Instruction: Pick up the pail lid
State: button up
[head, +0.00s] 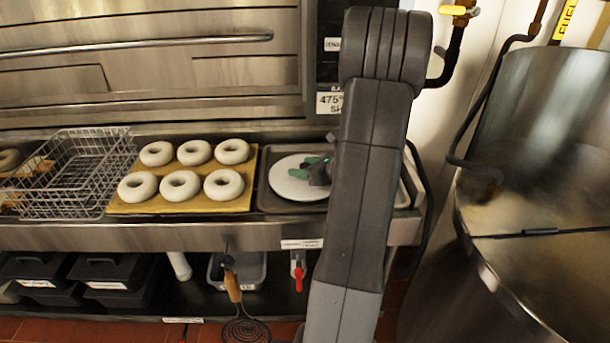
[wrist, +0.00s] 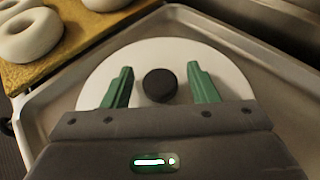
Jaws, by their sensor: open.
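The pail lid (wrist: 155,55) is a white disc with a round black knob (wrist: 160,85) at its middle. It lies flat in a grey metal tray (wrist: 282,75). In the head view the lid (head: 285,184) shows on the tray to the right of the bagels, partly hidden by my arm. My gripper (wrist: 162,82) is open over the lid, with one green finger on each side of the knob and a gap on both sides. In the head view my gripper (head: 312,170) is small and partly hidden behind my arm.
Several bagels (head: 181,185) sit on a yellow board (head: 128,206) left of the tray. A wire basket (head: 65,185) stands farther left. Black bins (head: 115,270) and a skimmer (head: 240,310) are below the counter. A large kettle (head: 530,190) stands at the right.

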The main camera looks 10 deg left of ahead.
jog(key=c, duration=1)
jog(key=shift+r, duration=0.1)
